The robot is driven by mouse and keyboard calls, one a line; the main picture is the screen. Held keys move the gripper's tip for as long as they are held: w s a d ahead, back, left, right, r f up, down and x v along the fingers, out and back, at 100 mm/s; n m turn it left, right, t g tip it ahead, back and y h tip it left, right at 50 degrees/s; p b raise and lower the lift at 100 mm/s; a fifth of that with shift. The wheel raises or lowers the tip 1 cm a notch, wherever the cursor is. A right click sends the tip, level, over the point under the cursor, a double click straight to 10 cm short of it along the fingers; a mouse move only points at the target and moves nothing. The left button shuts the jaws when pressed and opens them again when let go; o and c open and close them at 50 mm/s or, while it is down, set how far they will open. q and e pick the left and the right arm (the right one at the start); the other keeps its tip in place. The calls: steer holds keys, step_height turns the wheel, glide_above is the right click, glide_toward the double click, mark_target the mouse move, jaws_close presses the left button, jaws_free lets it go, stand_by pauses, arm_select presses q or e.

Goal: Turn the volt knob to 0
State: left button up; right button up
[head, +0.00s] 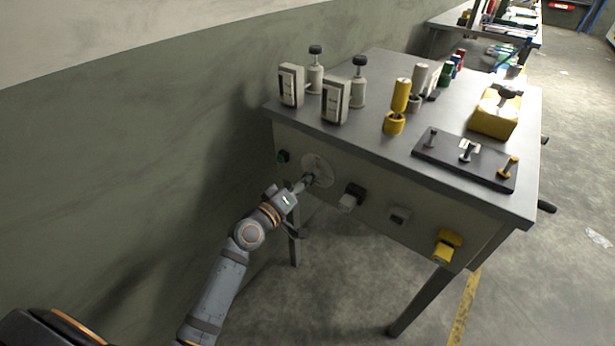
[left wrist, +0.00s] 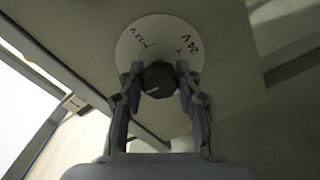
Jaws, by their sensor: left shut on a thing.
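The volt knob (left wrist: 158,80) is a dark round knob with a pale pointer line, in front of a white round dial (left wrist: 147,31) marked 12V and 24V. The dial also shows in the head view (head: 319,168) on the front panel of the table. My left gripper (left wrist: 158,85) reaches the knob from the front, with one finger on each side, and is shut on it. In the head view my left gripper (head: 304,182) covers the knob. The pointer's exact reading and any 0 mark cannot be made out. My right gripper is not in view.
The grey table (head: 385,68) carries two white meter boxes (head: 336,99), a yellow-topped post (head: 400,97), a yellow block (head: 495,113) and a dark plate with levers (head: 464,160). A green button (head: 283,156), a dark plug (head: 352,196) and a yellow plug (head: 446,245) sit on the front panel.

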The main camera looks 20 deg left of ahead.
arm_select(q)
steer(key=shift+n, duration=0.7)
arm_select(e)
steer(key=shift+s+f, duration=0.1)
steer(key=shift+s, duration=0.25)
arm_select(q)
steer(key=shift+f, duration=0.1)
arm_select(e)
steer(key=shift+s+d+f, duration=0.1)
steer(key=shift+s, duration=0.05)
arm_select(q)
steer(key=o, duration=1.2)
steer(key=shift+s, duration=0.2)
steer(key=v, duration=0.7)
